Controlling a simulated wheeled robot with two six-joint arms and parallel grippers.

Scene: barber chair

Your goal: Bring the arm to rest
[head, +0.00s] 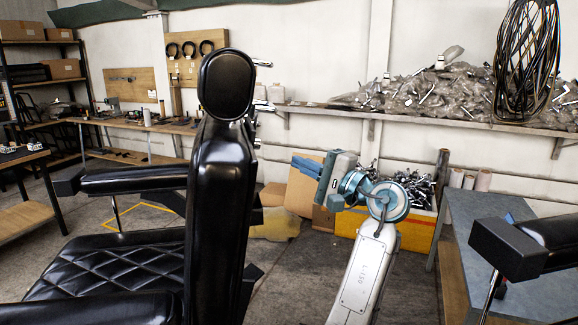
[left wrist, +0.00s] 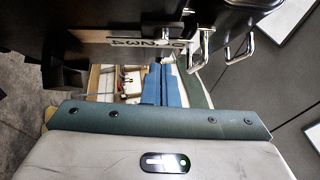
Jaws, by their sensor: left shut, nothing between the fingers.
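My left arm (head: 365,270) rises from the bottom of the head view, with a white link and a blue-grey wrist joint. My left gripper (head: 303,165) is at its upper end, pointing left toward the back of the black barber chair (head: 222,190). It stands to the right of the chair back in the picture; the distance between them is hard to tell. In the left wrist view the two blue fingers (left wrist: 160,70) lie side by side, shut, with nothing between them. My right gripper is not in view.
A black padded armrest (head: 510,245) is at the right, by a grey-blue table (head: 490,215). A yellow bin (head: 412,228) of metal parts and cardboard boxes (head: 303,188) stand behind the arm. A wall shelf (head: 420,115) holds a heap of parts. Black chair-like parts and metal hooks (left wrist: 240,48) fill the top of the wrist view.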

